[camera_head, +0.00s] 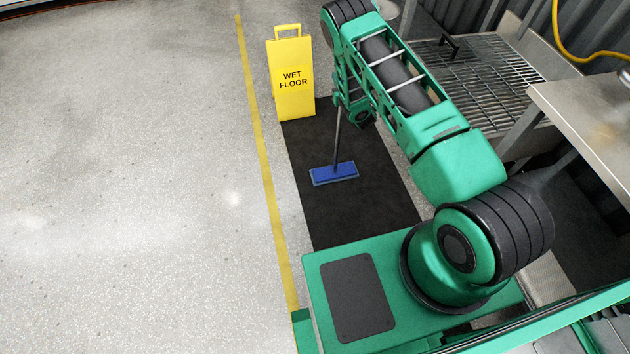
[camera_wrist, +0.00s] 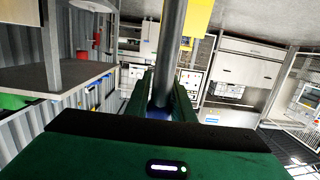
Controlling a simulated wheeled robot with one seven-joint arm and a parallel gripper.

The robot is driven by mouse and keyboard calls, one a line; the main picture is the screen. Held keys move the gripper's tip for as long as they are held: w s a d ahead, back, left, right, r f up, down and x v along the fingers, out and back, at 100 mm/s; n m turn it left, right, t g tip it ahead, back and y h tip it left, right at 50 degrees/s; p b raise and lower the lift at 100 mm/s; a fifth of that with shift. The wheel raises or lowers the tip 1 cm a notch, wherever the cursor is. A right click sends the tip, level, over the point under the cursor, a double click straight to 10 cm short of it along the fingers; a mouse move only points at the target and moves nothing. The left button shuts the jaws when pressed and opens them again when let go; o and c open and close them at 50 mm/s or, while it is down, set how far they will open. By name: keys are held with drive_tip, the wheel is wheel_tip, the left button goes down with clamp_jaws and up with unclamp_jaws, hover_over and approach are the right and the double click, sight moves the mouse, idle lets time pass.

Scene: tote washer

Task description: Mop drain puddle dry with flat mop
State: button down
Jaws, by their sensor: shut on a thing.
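The flat mop has a blue rectangular head (camera_head: 334,174) and a thin dark handle (camera_head: 337,136). Its head is over the dark mat in the head view; I cannot tell whether it touches the mat. In the wrist view my gripper (camera_wrist: 162,103) is shut on the mop handle (camera_wrist: 170,50), which runs up between the fingers. In the head view my arm hides the gripper and the upper handle. I cannot make out a puddle or a drain in either view.
A yellow wet floor sign (camera_head: 291,85) stands at the mat's far left corner. The black mat (camera_head: 350,215) lies beside a yellow floor line (camera_head: 262,170). A metal grate bench (camera_head: 465,75) and a steel table (camera_head: 590,100) stand on the right. Open floor lies left.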

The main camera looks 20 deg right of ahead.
drive_tip(key=shift+a, duration=0.1)
drive_tip(key=a, duration=2.2)
drive_tip(key=shift+f, duration=0.3)
drive_tip(key=shift+d+r, duration=0.1)
drive_tip(key=shift+d, duration=0.05)
drive_tip(key=d+f+m, duration=0.1)
drive_tip(key=d+m, duration=0.2)
drive_tip(key=d, duration=1.7)
drive_tip(key=shift+s+d+m+y, duration=0.2)
drive_tip(key=shift+d+m+y, duration=0.1)
drive_tip(key=shift+d+y, duration=0.1)
idle(0.4)
